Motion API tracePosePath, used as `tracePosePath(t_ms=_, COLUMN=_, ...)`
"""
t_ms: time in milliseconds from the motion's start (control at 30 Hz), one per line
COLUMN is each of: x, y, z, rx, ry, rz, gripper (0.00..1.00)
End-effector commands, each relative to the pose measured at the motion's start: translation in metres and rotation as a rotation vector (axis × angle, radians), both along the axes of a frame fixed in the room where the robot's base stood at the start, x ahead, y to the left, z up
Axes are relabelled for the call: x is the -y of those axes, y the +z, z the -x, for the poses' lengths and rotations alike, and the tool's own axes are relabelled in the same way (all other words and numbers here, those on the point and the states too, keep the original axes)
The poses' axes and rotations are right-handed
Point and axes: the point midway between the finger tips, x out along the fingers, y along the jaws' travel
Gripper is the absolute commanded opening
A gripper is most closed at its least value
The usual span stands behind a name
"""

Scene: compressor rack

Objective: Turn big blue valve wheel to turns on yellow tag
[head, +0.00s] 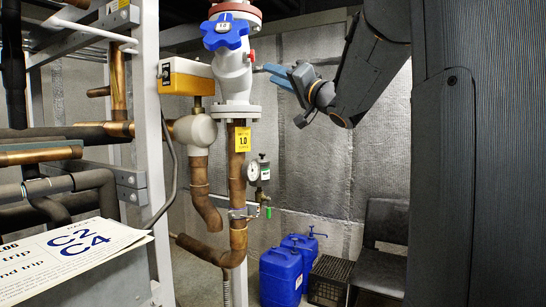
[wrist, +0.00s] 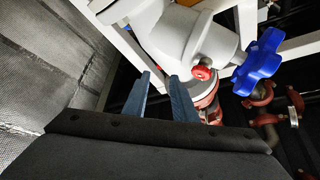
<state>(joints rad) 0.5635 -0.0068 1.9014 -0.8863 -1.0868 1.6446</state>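The big blue valve wheel (head: 225,32) is at the top centre of the head view, on the front of a pale grey valve body (head: 233,75). A small plate on its hub appears to read 1.0. The yellow tag (head: 242,139) on the copper pipe below reads 1.0. My gripper (head: 266,75) is right of the valve body, its blue fingers pointing left towards it, apart from the wheel. In the wrist view my gripper (wrist: 160,75) shows two parted fingers with nothing between them. The wheel (wrist: 258,57) is to their right, beyond the valve body.
A red plug (wrist: 202,73) sticks out of the valve body near the fingers. A yellow-sided box (head: 187,77) is left of the valve. A gauge (head: 253,171) hangs below. Pipes and a frame fill the left; blue jugs (head: 281,277) stand on the floor.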

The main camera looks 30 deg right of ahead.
Motion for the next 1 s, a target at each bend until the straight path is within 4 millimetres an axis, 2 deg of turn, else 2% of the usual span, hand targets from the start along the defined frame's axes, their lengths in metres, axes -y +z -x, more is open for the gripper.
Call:
tracePosePath(t_ms=400, x=0.007, y=-0.071, z=-0.027, rx=-0.146, ry=-0.190, rz=0.039, gripper=0.25)
tracePosePath(t_ms=1000, x=0.002, y=-0.177, z=-0.034, rx=-0.405, ry=-0.352, rz=0.140, gripper=0.25)
